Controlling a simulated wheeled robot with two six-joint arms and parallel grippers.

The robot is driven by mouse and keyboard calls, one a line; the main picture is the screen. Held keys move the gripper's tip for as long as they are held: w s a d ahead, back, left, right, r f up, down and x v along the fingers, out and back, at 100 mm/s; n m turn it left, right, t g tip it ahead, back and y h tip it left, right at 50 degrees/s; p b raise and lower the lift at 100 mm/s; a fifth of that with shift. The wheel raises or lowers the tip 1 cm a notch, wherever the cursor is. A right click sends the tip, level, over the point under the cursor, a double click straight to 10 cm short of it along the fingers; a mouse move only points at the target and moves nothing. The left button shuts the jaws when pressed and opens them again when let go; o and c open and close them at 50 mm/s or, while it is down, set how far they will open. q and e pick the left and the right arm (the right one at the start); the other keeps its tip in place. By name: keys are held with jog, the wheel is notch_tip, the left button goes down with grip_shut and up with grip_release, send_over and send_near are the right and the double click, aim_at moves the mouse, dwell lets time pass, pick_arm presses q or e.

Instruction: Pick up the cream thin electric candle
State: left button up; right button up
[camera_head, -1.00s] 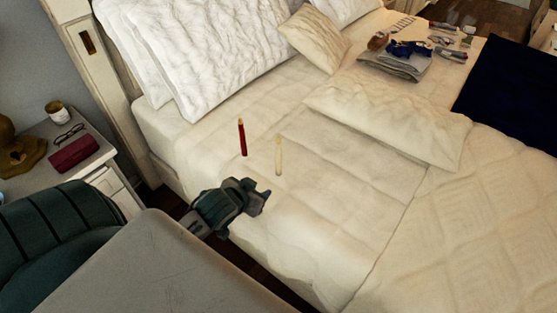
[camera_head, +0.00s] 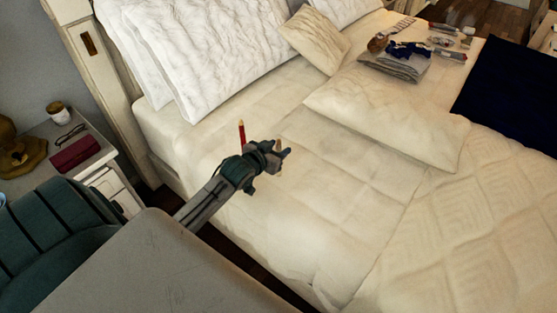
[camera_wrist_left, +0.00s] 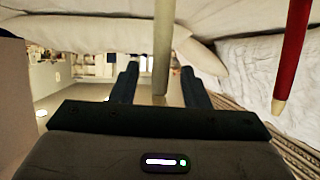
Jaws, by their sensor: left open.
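The cream thin candle (camera_wrist_left: 163,45) shows in the left wrist view, between the two dark fingers of my left gripper (camera_wrist_left: 160,72). The fingers stand apart, with a gap on each side of the candle. In the head view my left gripper (camera_head: 281,157) is over the bed where the candle stands and hides most or all of it. A red candle (camera_head: 241,132) stands upright just behind and left of the gripper, partly hidden by it. The red candle also shows at the right of the left wrist view (camera_wrist_left: 292,55). My right gripper is not in view.
The bed (camera_head: 330,210) is clear in front and to the right of the gripper. A long cream pillow (camera_head: 390,120) lies beyond it. White pillows (camera_head: 220,60) lean at the headboard. A nightstand (camera_head: 100,160) with a dark red case (camera_head: 76,153) stands at left.

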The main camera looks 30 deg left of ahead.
pick_arm(q)
jog(key=shift+x, duration=1.55)
grip_shut()
jog(key=shift+r, duration=0.15)
